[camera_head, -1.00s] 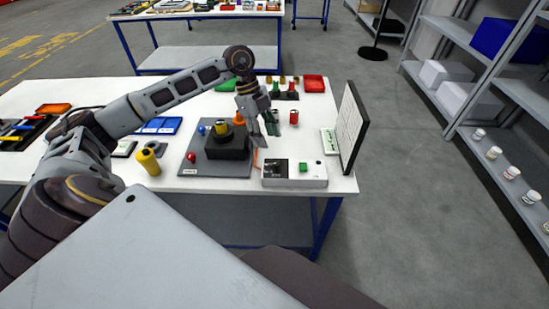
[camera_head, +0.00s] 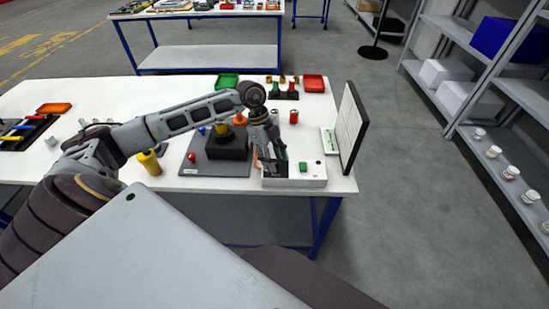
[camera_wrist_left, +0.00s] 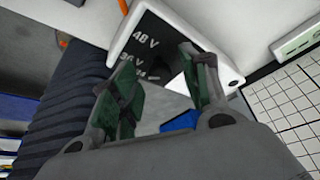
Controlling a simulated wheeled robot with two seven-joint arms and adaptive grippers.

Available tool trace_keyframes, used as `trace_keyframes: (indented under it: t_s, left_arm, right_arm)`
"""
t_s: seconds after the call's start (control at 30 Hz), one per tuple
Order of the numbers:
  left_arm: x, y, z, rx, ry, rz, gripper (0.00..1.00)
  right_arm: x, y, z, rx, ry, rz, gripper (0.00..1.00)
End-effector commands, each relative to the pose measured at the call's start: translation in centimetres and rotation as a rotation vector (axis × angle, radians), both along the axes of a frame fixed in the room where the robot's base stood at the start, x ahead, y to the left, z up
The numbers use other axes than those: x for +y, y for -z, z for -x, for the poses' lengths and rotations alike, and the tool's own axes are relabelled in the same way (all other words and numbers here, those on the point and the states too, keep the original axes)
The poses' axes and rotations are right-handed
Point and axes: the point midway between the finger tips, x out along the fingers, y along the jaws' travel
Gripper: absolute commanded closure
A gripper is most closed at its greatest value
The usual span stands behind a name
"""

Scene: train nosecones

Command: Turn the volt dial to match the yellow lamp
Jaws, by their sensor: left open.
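The white volt box (camera_head: 308,182) stands near the front right of the table, with a green square part (camera_head: 303,167) on top. In the left wrist view the box (camera_wrist_left: 200,28) has a dark panel (camera_wrist_left: 150,40) marked 48 V and 36 V, with a third label partly covered. My left gripper (camera_head: 272,167) is over the left part of the box. Its open green-padded fingers (camera_wrist_left: 160,62) reach over the panel. The dial is not clearly visible between them, and I cannot tell whether they touch it. No lit yellow lamp can be made out. My right gripper is out of view.
A grey board (camera_head: 187,166) with a black block (camera_head: 228,148) lies left of the box. A yellow cylinder (camera_head: 149,163) stands further left. An upright panel (camera_head: 352,125) stands at the right table edge. A red can (camera_head: 294,117) stands behind the box.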

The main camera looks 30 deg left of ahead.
Motion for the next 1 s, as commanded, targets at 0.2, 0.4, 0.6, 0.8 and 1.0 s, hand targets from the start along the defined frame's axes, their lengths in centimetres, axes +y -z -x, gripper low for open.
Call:
trace_keyframes:
  t_s: [0.2,0.4,0.6,0.8,1.0]
  left_arm:
    - [0.0,-0.01,0.0,0.0,0.0,0.0,0.62]
    - [0.02,-0.01,0.0,0.0,0.0,0.0,0.88]
    - [0.02,-0.02,-0.01,0.0,0.001,0.0,1.0]
    - [0.01,-0.04,-0.05,0.0,0.021,0.0,1.0]
    - [-0.02,-0.11,-0.15,-0.002,0.083,0.0,1.0]
  right_arm:
    - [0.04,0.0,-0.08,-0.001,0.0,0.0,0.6]
    - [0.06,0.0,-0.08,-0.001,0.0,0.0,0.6]
    - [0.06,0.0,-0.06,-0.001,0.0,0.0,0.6]
    - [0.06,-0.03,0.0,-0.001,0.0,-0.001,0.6]
    - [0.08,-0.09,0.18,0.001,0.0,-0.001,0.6]
